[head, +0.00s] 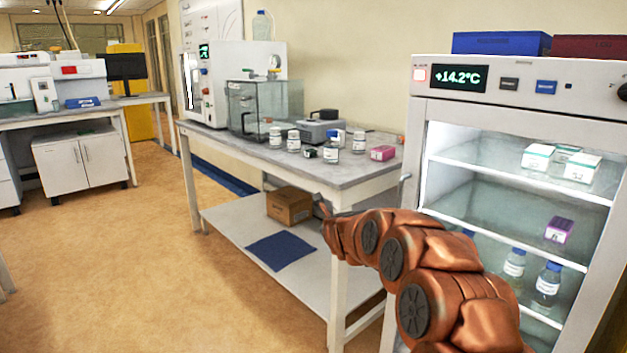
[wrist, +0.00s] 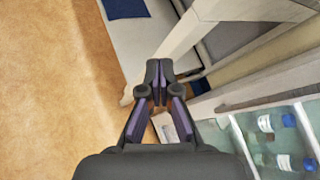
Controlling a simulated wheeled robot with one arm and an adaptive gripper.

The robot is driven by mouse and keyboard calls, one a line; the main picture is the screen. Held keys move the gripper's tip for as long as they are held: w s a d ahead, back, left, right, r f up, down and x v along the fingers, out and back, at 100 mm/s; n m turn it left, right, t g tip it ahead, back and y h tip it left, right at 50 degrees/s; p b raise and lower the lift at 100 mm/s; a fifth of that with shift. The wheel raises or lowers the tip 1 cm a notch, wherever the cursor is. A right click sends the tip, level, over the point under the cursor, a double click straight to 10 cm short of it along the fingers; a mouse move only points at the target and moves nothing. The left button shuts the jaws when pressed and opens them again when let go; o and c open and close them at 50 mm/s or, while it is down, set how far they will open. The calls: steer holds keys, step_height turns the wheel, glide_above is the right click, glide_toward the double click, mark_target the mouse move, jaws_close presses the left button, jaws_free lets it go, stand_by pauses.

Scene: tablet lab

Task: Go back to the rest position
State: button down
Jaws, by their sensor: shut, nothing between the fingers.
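My gripper (wrist: 159,72) is shut and empty in the wrist view, its dark fingers together, pointing down past the edge of the bench. In the head view my copper-coloured arm reaches in from the bottom right, in front of the bench and the glass-fronted cabinet (head: 519,75). The fingers are hard to make out there, as the wrist hides most of them.
The grey-topped bench (head: 236,150) holds several small jars, a balance (head: 316,131) and a pink box (head: 383,153). Its lower shelf (head: 225,218) holds a cardboard box (head: 289,206) and a blue mat (head: 281,251). The floor (head: 130,265) at left is clear.

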steer(key=s+a+r+n+g+y, duration=0.1)
steer(key=s+a+r+n+y, duration=0.15)
steer(key=s+n, duration=0.25)
steer(key=s+a+r+n+g+y, duration=0.1)
steer(key=s+a+n+y, duration=0.15)
steer(key=s+n, duration=0.3)
steer(key=s+f+n+g, duration=0.2)
steer(key=s+n+g, duration=0.35)
steer(key=s, duration=0.95)
steer(key=s+d+f+n+g+h, duration=0.2)
steer(key=s+d+n+g, duration=0.3)
steer(key=s, duration=0.8)
steer(key=s+d+f+n+h, duration=0.2)
steer(key=s+d+f+n, duration=0.15)
steer(key=s+d, duration=0.6)
steer(key=s+d+f+n+g+h, duration=0.25)
steer(key=s+d+n, duration=0.2)
steer(key=s, duration=1.15)
steer(key=s+p+v, duration=0.2)
steer(key=p+v, duration=0.9)
steer(key=s+r+p+v, duration=0.1)
steer(key=s+p+v, duration=0.1)
steer(key=p+v, duration=0.9)
steer(key=shift+s+r+y, duration=0.35)
steer(key=shift+s+r, duration=0.05)
steer(key=shift+r, duration=0.35)
